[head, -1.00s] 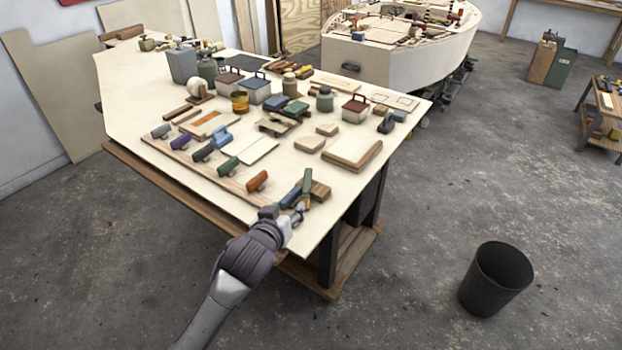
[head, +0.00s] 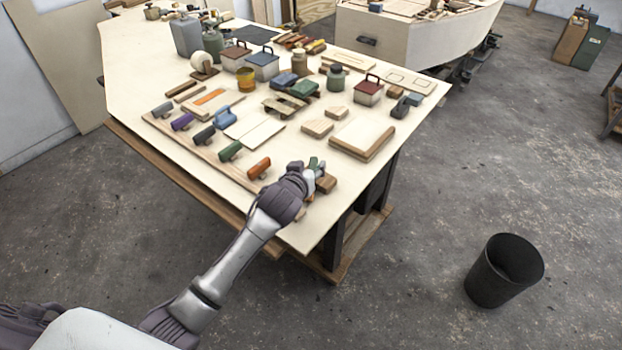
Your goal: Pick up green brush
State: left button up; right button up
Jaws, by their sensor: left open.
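My left gripper (head: 316,173) is over the near right corner of the workbench, with its jaws open. A small green thing (head: 314,162), likely the green brush, shows right at the fingers; my gripper and wrist hide most of it. I cannot tell whether the fingers touch it. A wooden block (head: 327,184) lies just right of the fingers. Another green-handled piece (head: 230,150) sits in a row of similar pieces on a strip along the bench's near left edge. My right gripper is not in view.
An orange piece (head: 259,168) is the row's nearest to my gripper. A framed board (head: 362,138) lies beyond it. Tins, boxes and jars fill the back of the workbench (head: 297,237). A black bin (head: 504,270) stands on open floor at right.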

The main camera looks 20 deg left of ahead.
aim_at(313, 160)
pick_arm(q)
jog(key=shift+w+a, duration=0.1)
jog(key=shift+w, duration=0.3)
jog(key=p+x, duration=0.1)
jog(key=x, duration=0.3)
jog(key=shift+a, duration=0.15)
jog(key=shift+w+f, duration=0.15)
jog(key=shift+w, duration=0.1)
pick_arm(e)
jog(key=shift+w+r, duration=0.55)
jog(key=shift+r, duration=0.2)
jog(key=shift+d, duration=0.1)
pick_arm(q)
grip_shut()
